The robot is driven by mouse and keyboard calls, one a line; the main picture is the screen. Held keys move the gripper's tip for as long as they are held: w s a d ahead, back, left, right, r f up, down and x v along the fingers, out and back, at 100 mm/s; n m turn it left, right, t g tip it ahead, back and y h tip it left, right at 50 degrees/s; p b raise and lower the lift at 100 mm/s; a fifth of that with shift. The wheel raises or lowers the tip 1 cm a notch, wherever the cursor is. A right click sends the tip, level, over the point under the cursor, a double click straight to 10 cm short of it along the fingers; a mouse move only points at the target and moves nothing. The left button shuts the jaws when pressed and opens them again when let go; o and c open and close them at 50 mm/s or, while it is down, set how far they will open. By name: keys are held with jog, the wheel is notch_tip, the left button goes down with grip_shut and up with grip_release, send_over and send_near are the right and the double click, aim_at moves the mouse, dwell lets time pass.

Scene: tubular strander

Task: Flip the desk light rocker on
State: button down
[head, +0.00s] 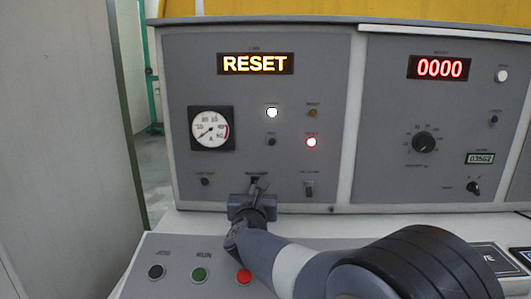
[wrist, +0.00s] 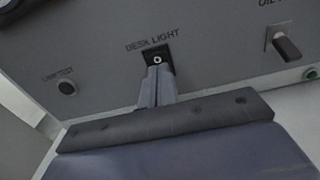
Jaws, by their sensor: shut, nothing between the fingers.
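The desk light rocker (wrist: 156,53) is a small black switch under its "DESK LIGHT" label on the grey upright panel. A small white ring mark shows on it in the wrist view. My gripper (wrist: 157,70) is shut and empty, with its fingertips right in front of the rocker's lower part. I cannot tell whether they touch it. In the head view my gripper (head: 257,188) is at the lower panel and hides most of the rocker. Which way the rocker is tilted is not clear.
A lever switch (head: 309,189) is to the right of the rocker; it also shows in the wrist view (wrist: 287,47). A lamp test button (wrist: 67,87) is to the left.

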jog(key=shift+f+g+p, duration=0.1)
jog(key=shift+g+p, duration=0.6)
jog(key=shift+p, duration=2.6)
jog(key=shift+s+f, duration=0.1)
jog(key=shift+s, duration=0.2)
jog(key=shift+s+r, duration=0.15)
jog(key=shift+s, duration=0.55)
jog(key=shift+s+r, duration=0.1)
jog(key=shift+s, duration=0.6)
